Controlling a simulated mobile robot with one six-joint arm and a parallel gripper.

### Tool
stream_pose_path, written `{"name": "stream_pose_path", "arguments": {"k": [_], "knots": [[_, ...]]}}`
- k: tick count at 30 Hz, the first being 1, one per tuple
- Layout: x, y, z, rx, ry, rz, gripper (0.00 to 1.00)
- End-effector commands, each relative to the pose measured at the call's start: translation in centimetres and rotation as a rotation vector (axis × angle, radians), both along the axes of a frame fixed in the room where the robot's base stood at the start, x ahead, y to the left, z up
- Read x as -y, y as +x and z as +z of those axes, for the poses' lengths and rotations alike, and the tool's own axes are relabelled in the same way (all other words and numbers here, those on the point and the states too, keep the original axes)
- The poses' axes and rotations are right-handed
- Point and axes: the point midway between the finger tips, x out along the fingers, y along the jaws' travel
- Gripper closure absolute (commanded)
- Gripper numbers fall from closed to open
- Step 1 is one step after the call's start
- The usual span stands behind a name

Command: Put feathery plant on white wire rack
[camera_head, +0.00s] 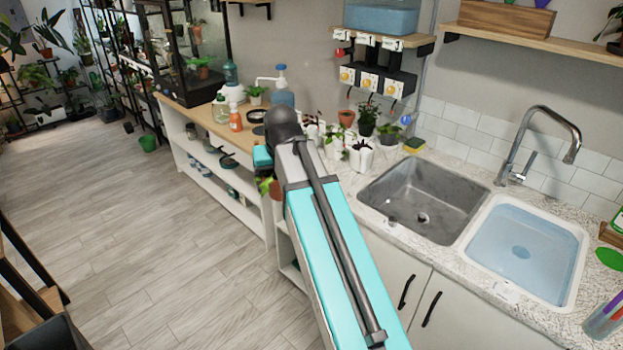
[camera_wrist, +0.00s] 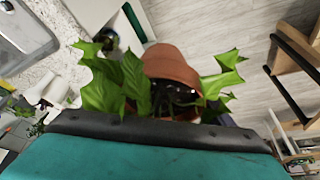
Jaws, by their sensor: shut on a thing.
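My gripper (camera_wrist: 170,124) is shut on a potted plant in the wrist view. The plant has a terracotta pot (camera_wrist: 172,64) and broad, jagged green leaves (camera_wrist: 135,82) on both sides of it. The pot appears tilted, and the fingertips' contact is hidden. In the head view my arm covers most of the gripper; a bit of the held plant (camera_head: 264,187) shows at its left, beside the counter front. I cannot tell whether this is the feathery plant. I cannot make out a white wire rack in either view.
A sink (camera_head: 422,196) and a water-filled basin (camera_head: 522,250) are at the right. Several pots, including a white pot (camera_head: 361,156), stand on the counter behind my arm. A white shelf unit (camera_head: 218,176) is left of my arm.

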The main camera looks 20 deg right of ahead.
Motion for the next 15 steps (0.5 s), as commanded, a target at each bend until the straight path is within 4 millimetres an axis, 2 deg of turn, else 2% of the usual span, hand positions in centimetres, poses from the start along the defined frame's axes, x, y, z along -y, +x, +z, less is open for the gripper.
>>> {"name": "stream_pose_path", "arguments": {"k": [1,6,10,15], "knots": [[-1.7,0.0,0.3,0.003,-0.001,0.035,0.66],[-5.4,-0.2,0.7,0.005,-0.002,0.118,0.67],[-6.7,-0.3,0.9,0.006,-0.003,0.149,0.67],[-7.1,-0.3,1.0,0.006,-0.003,0.158,0.67]]}}
